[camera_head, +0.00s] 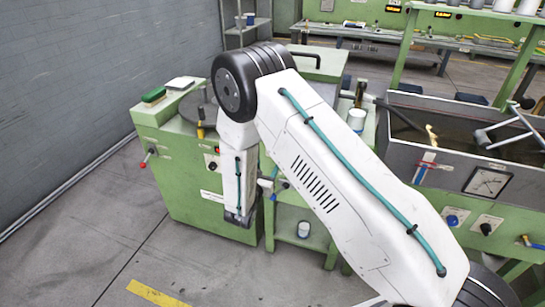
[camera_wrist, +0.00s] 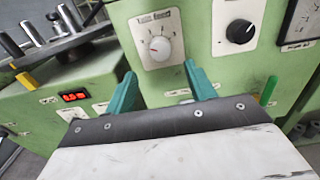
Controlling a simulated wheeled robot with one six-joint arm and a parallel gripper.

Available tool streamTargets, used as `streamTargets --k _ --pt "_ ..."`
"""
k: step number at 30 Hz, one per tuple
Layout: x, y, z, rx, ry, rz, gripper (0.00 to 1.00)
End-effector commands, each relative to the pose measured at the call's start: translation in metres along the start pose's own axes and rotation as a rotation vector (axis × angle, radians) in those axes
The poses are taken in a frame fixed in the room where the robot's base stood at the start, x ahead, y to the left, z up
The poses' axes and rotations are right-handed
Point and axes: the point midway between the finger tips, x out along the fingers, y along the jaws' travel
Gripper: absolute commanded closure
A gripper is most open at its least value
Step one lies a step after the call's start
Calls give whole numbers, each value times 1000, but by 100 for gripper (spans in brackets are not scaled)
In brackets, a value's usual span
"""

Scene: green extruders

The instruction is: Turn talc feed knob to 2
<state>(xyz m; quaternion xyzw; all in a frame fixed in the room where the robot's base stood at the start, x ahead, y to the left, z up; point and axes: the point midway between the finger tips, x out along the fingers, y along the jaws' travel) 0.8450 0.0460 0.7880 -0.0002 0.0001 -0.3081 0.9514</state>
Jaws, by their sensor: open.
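The talc feed knob (camera_wrist: 160,48) is a round white knob on a white label plate (camera_wrist: 144,24) with the numbers 1, 2 and 3 around it. A small reddish mark shows on the knob's left side, but its exact setting is too small to read. My gripper (camera_wrist: 160,69) is open, its two teal fingers apart below and on either side of the knob plate in the wrist view. Nothing is between the fingers, and they appear apart from the knob. In the head view my arm hides the knob.
A black knob (camera_wrist: 240,31) and a gauge (camera_wrist: 301,22) sit to the right on the green panel. In the head view a grey trough (camera_head: 455,112) stands right; open floor (camera_head: 80,235) lies at front left.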

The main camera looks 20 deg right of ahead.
Motion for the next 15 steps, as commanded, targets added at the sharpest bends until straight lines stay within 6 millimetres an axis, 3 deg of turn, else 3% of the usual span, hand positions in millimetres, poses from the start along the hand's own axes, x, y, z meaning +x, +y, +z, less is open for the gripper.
streamTargets --k 9,15 --pt "49 -2 0 1 -1 -3 45" --pt "70 -1 0 0 -1 -2 45"
